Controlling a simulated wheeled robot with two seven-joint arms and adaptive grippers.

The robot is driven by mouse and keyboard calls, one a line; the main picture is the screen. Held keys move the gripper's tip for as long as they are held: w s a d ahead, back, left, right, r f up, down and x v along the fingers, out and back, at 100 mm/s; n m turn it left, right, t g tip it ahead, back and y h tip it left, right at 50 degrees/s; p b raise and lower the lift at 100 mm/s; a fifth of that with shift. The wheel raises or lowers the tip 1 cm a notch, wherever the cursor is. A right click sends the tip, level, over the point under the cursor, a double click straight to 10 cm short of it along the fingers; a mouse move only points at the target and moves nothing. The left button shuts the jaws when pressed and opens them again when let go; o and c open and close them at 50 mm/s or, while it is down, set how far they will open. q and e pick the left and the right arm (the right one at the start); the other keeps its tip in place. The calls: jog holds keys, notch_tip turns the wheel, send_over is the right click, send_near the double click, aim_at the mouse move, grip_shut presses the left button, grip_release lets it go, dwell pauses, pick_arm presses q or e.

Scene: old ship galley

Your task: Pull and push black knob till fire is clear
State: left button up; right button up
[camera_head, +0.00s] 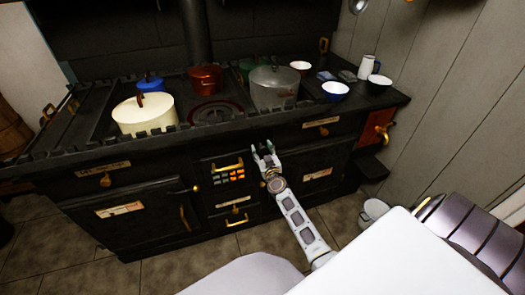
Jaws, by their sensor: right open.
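A black stove (140,183) fills the middle of the view. Its firebox grate (229,176) shows orange glowing bars, with a brass handle (228,166) across it. My right gripper (264,149) is open, fingers pointing up, just right of the grate at the stove's front, below the cooktop edge. A dark shape shows around its fingers, but I cannot tell whether it is the black knob or part of the gripper. The black knob cannot be made out clearly. Whether the fingers touch the stove is unclear. My left gripper is not in view.
A cream pot (145,114), a red pot (206,78), a grey pot (274,88) and a blue-rimmed bowl (335,91) stand on the cooktop. Below the grate is a brass drawer handle (237,222).

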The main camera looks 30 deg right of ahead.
aim_at(264, 151)
jog(key=shift+c, duration=1.4)
jog(key=c, duration=0.7)
grip_shut()
jog(key=shift+s, duration=0.3)
jog(key=shift+s+a+p, duration=0.1)
jog(key=shift+s+p, duration=0.15)
jog(key=shift+p, duration=0.05)
jog(key=shift+s+a+p, duration=0.2)
jog(key=shift+s+p, duration=0.15)
jog(key=shift+s, duration=0.35)
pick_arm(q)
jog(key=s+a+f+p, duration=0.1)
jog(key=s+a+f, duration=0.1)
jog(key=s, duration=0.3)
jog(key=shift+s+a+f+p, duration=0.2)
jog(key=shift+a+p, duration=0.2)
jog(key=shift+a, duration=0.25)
pick_arm(e)
jog(key=shift+v, duration=2.1)
jog(key=shift+d, duration=0.1)
